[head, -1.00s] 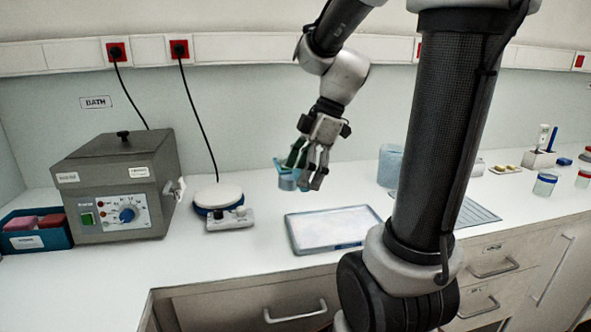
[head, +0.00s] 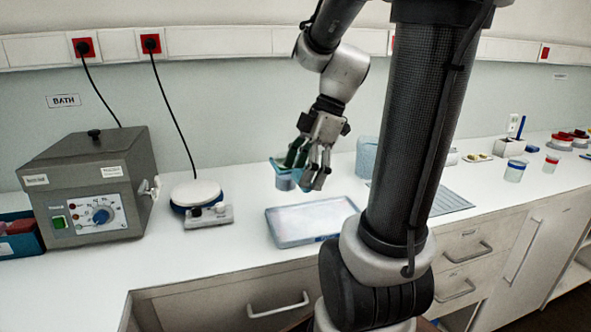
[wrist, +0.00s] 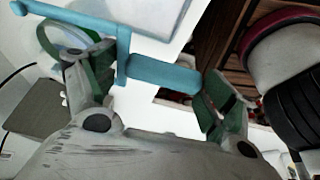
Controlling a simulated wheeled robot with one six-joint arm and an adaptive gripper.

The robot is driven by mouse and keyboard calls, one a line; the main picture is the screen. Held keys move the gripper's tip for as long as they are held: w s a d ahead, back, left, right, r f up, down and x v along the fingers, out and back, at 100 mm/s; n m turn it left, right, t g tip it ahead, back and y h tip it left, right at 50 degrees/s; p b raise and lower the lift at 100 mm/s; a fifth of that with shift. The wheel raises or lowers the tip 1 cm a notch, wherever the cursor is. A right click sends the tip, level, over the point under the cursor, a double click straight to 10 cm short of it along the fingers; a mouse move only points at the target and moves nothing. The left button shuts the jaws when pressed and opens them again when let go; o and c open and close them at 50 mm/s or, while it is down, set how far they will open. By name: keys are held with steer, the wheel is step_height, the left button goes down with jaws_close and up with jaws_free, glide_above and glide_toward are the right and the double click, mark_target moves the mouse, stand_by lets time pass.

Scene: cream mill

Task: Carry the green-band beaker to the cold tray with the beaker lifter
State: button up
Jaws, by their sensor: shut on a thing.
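My gripper (head: 318,168) is shut on the teal beaker lifter (wrist: 163,75), whose handle bar lies between the green-padded fingers. The lifter also shows in the head view (head: 283,164), held above the bench. A pale bluish vessel (head: 285,182) hangs at its lower end and looks like a beaker; its rounded rim shows at upper left in the wrist view (wrist: 66,48), partly hidden by a finger. The pale, blue-rimmed cold tray (head: 310,221) lies empty on the bench, in front of and below my gripper.
The grey bath (head: 85,185) and a round white-topped device (head: 196,194) stand at left. A light blue container (head: 367,157) is behind my arm. A blue-banded jar (head: 515,171) and a red-banded jar (head: 551,163) stand at right. The bench around the tray is clear.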

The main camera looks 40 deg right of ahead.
steer(key=s+d+f, duration=0.1)
steer(key=s+d, duration=0.4)
steer(key=s, duration=0.2)
steer(key=shift+d, duration=0.2)
stand_by(0.8)
steer(key=shift+f, duration=4.2)
steer(key=shift+a+f, duration=0.15)
steer(key=shift+f, duration=0.15)
steer(key=shift+s, duration=0.15)
stand_by(0.3)
steer(key=shift+s+a, duration=0.15)
steer(key=shift+s, duration=0.2)
